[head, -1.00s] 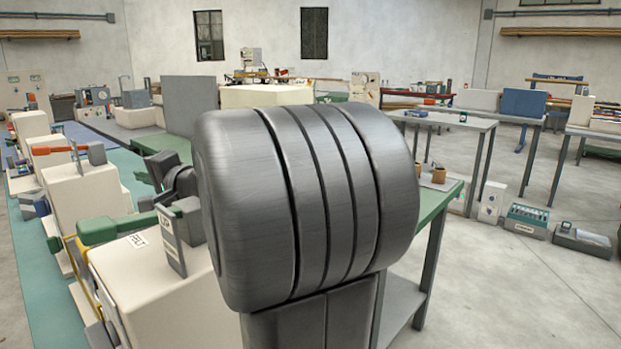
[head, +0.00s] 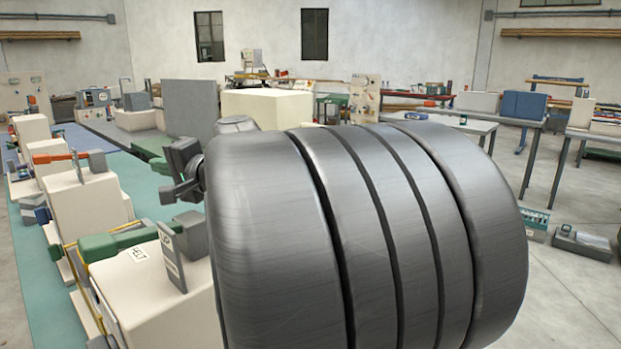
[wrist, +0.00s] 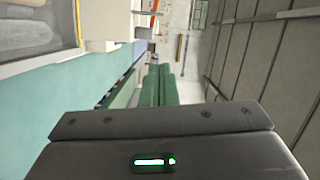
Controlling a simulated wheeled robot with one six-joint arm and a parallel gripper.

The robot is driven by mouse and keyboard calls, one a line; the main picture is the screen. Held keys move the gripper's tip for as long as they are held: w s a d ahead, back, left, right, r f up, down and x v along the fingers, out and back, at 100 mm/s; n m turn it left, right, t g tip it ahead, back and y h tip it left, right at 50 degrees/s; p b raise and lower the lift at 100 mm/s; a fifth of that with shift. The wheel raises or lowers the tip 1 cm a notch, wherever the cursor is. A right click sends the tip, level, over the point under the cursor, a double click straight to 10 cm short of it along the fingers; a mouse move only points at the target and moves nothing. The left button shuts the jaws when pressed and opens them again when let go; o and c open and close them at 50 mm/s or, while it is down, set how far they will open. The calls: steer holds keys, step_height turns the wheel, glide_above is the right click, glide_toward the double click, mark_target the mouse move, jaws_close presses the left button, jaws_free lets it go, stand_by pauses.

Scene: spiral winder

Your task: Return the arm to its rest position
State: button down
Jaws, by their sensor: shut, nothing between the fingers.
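My arm fills the middle of the head view, with a large dark grey ribbed joint close to the camera. My gripper (head: 181,182) shows small and dark at the left edge of that joint, partly hidden by it. It is shut and empty, and appears to hang over the teal floor strip. In the wrist view a dark housing with a lit green slot fills the bottom, and fingertips cannot be made out there.
Cream machine blocks (head: 150,290) with a green lever (head: 115,243) and an upright grey label plate (head: 171,257) stand close at the left. A grey panel (head: 190,108) and a cream block (head: 267,107) stand behind. Open floor (head: 575,290) lies at the right.

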steer(key=w+a+f+b, duration=0.2)
steer(key=a+f, duration=0.3)
steer(key=w+d+f+m+p, duration=0.2)
steer(key=w+d+m+p, duration=0.1)
steer(key=d, duration=0.3)
steer(key=w+d+f+m+t+y+p, duration=0.1)
steer(key=w+d+f+m+p, duration=0.1)
steer(key=d, duration=0.5)
steer(key=shift+w+f+m+p, duration=0.25)
steer(key=shift+w+m+p, duration=0.55)
steer(key=shift+w+m, duration=0.6)
steer(key=shift+d, duration=0.1)
